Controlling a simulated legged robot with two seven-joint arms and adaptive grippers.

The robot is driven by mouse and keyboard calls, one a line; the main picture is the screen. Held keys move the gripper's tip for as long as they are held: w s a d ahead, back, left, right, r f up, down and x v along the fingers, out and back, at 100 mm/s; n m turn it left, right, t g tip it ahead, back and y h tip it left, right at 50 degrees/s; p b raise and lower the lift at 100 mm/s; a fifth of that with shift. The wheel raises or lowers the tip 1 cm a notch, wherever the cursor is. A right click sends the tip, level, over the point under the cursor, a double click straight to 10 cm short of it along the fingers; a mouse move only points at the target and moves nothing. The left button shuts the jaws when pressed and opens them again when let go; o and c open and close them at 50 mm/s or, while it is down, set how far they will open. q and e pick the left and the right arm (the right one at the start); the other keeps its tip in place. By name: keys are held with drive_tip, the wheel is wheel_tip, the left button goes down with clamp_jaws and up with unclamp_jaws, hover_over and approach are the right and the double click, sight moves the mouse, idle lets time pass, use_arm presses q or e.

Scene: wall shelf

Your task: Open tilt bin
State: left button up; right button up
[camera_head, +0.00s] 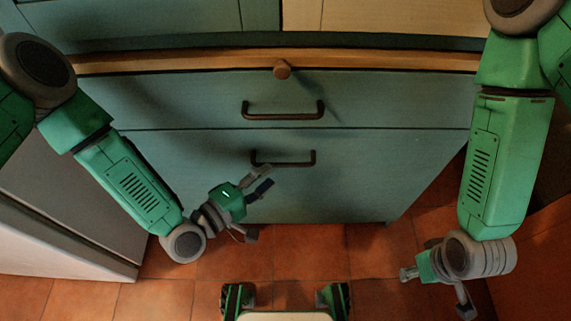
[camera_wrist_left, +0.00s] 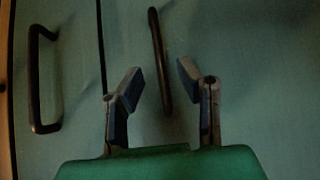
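The teal cabinet front has an upper panel (camera_head: 200,104) and a lower panel (camera_head: 340,195), which looks like the tilt bin's front. The lower dark handle (camera_head: 284,163) is a horizontal bar near the lower panel's top edge. In the left wrist view this handle (camera_wrist_left: 160,62) runs between the fingertips and beyond them. My left gripper (camera_head: 265,181) is open in front of it; its fingers stand on both sides of the bar, with no clear contact. My right gripper (camera_head: 434,290) hangs low at the right, open and empty.
The upper dark handle (camera_head: 283,114) also shows in the left wrist view (camera_wrist_left: 36,80). A round brown knob (camera_head: 282,70) sits above, by the wooden edge (camera_head: 180,60). A white appliance (camera_head: 75,225) stands at the left. Tiled floor (camera_head: 370,255) in front is mostly clear.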

sight(285, 165)
use_arm(q)
drive_tip(key=b+x, duration=0.1)
drive_tip(key=x, duration=0.4)
drive_tip(key=shift+w+f, duration=0.1)
drive_tip(key=shift+w, duration=0.1)
drive_tip(key=shift+w+d, duration=0.25)
drive_tip(key=shift+d, duration=0.1)
drive_tip(key=shift+c, duration=0.5)
clamp_jaws()
